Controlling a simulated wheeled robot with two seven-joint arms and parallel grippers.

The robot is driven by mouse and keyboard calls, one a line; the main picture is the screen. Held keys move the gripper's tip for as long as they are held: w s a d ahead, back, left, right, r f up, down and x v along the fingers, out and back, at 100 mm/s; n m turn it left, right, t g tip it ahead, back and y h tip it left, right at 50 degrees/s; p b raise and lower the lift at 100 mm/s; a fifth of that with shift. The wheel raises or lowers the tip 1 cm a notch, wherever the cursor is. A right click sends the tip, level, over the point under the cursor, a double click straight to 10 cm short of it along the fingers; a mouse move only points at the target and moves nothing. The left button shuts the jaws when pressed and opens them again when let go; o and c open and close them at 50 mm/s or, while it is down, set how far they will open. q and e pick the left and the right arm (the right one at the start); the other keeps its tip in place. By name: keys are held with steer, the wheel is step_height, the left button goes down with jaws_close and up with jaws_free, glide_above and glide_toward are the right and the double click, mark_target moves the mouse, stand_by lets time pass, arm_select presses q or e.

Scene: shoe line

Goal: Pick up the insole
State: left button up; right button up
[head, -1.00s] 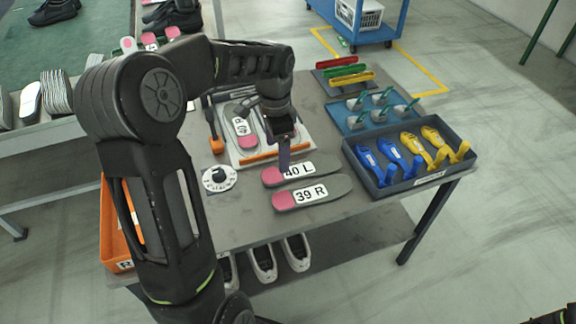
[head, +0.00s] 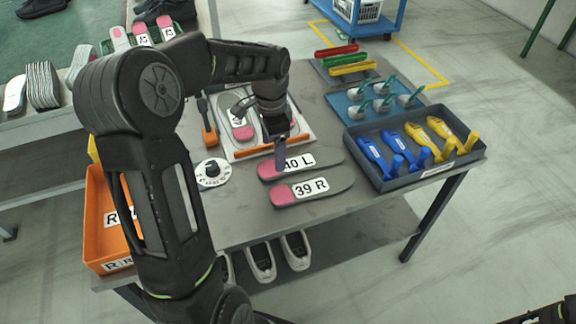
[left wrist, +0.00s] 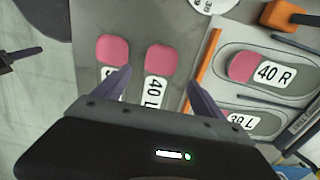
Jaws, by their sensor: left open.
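Two grey insoles with pink heel ends lie side by side on the table. The one labelled 40 L (head: 326,158) is farther from me, and the one labelled 39 R (head: 338,181) is nearer. My left gripper (head: 281,157) is open and points down over the pink end of the 40 L insole. In the left wrist view its fingers (left wrist: 160,76) stand apart on either side of the 40 L insole (left wrist: 157,62), with nothing held. The 39 R insole (left wrist: 112,50) lies just left of it there, its label partly hidden by a finger.
A tray (head: 307,138) with an orange edge holds more insoles behind the gripper. A white dial (head: 212,173) and an orange-handled tool (head: 209,135) lie left. A grey bin (head: 405,184) of blue and yellow shoe-shaped pieces stands right. An orange bin (head: 95,225) is at the left.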

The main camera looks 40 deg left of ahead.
arm_select(q)
steer(key=shift+f, duration=0.25)
steer(key=shift+w+f, duration=0.1)
steer(key=shift+f, duration=2.55)
steer(key=c, duration=1.5)
steer(key=shift+o, duration=0.2)
steer(key=shift+r, duration=0.2)
step_height(320, 180, up, 10)
steer(key=shift+f, duration=0.15)
